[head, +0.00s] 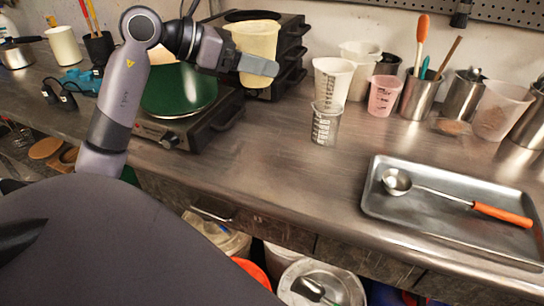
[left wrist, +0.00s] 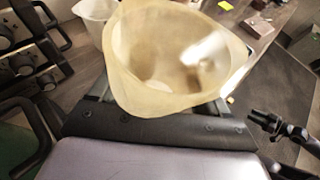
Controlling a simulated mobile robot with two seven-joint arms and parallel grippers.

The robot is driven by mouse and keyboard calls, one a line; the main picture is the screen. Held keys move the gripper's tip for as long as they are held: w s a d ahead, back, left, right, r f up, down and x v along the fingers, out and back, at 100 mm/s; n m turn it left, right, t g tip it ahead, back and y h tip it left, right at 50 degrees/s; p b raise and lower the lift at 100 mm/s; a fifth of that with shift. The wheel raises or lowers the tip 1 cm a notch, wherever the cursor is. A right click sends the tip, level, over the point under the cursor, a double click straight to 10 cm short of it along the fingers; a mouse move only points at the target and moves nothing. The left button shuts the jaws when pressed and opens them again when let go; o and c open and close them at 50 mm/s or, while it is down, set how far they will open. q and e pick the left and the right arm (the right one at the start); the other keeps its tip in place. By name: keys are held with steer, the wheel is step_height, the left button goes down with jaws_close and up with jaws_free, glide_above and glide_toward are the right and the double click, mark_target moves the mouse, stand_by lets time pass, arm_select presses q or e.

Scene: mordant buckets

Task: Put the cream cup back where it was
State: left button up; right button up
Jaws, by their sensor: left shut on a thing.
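The cream cup (head: 262,38) is a pale yellow tapered beaker, held roughly upright near the back of the bench. My left gripper (head: 257,66) is shut on it, one grey finger showing across its lower side. In the head view the cup overlaps the black stacked unit behind it, and its base looks raised clear of the bench. In the left wrist view the cream cup (left wrist: 175,60) fills the middle, and I look into its open, apparently empty mouth.
A hot plate with a green top (head: 178,90) stands beside the black stacked unit (head: 290,50). A pink cup (head: 383,97) and tool pots are farther right. A tray (head: 375,205) holds a ladle. Bench front centre is clear.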

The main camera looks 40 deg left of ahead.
arm_select(q)
step_height(320, 180, down, 20)
steer(key=shift+a+r+b, duration=0.1)
steer(key=shift+r+b, duration=0.1)
steer(key=shift+b, duration=0.1)
steer(key=shift+f, duration=0.15)
steer(key=o, duration=1.2)
